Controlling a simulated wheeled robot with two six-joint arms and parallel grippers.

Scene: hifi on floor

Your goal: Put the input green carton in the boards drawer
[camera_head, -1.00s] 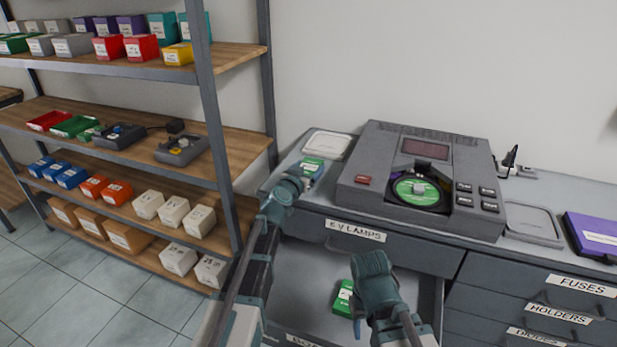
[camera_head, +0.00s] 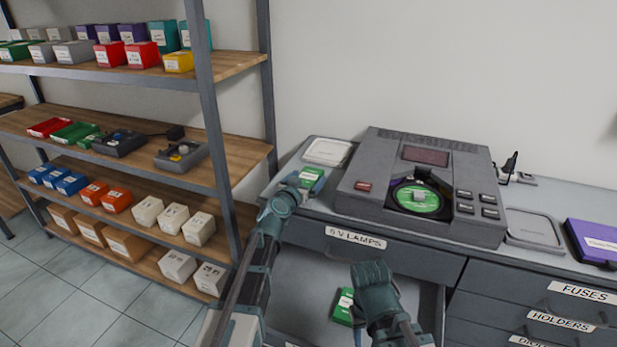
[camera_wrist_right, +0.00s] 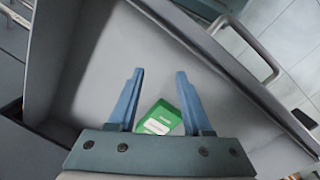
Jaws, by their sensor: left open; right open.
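A green carton (camera_head: 343,307) with a white label lies in the open lower drawer (camera_head: 305,280), which sits below the drawer labelled LAMPS; the open drawer's own label is cut off. My right gripper (camera_head: 368,290) is inside this drawer, beside the carton in the head view. A second green carton (camera_head: 311,177) lies on the counter's left end. My left gripper (camera_head: 297,185) is open just beside it; contact is unclear.
A grey device with a green disc (camera_head: 418,197) fills the middle of the counter. A pale tray (camera_head: 327,151) is behind the second carton; another tray (camera_head: 534,228) and a purple box (camera_head: 595,240) are right. Shelves (camera_head: 230,165) of boxes stand left.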

